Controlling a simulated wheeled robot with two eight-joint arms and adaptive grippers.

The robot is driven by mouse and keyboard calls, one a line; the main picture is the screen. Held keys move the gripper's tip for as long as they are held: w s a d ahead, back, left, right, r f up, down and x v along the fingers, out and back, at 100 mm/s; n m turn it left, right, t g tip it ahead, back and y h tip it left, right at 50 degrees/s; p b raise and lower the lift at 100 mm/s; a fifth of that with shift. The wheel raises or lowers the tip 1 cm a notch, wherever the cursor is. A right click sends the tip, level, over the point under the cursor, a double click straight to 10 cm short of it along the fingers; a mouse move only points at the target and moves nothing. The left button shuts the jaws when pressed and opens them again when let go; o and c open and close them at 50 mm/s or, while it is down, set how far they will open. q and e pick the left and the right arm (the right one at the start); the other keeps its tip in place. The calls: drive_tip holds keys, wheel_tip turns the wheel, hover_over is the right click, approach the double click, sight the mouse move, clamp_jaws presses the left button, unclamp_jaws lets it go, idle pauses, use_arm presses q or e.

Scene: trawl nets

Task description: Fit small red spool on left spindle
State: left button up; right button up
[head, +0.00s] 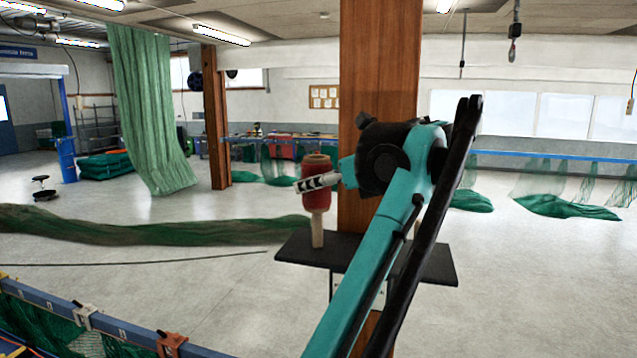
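The small red spool (317,201), with a tan top, is upright above the left part of a black shelf (437,265). The left spindle (318,231), a pale wooden peg, stands on that shelf directly below the spool in the picture. I cannot tell whether the spool is around the spindle's upper part or in front of it. My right gripper (318,182) reaches in from the right, its light grey fingers shut across the spool's upper body. The far finger is hidden. My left gripper is not in view.
A wooden post (380,60) rises behind the shelf. My teal arm covers the shelf's right part. A blue rail (120,327) with green netting runs along the lower left. A long green net (150,229) lies on the floor, which is otherwise mostly clear.

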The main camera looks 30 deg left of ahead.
sight(319, 220)
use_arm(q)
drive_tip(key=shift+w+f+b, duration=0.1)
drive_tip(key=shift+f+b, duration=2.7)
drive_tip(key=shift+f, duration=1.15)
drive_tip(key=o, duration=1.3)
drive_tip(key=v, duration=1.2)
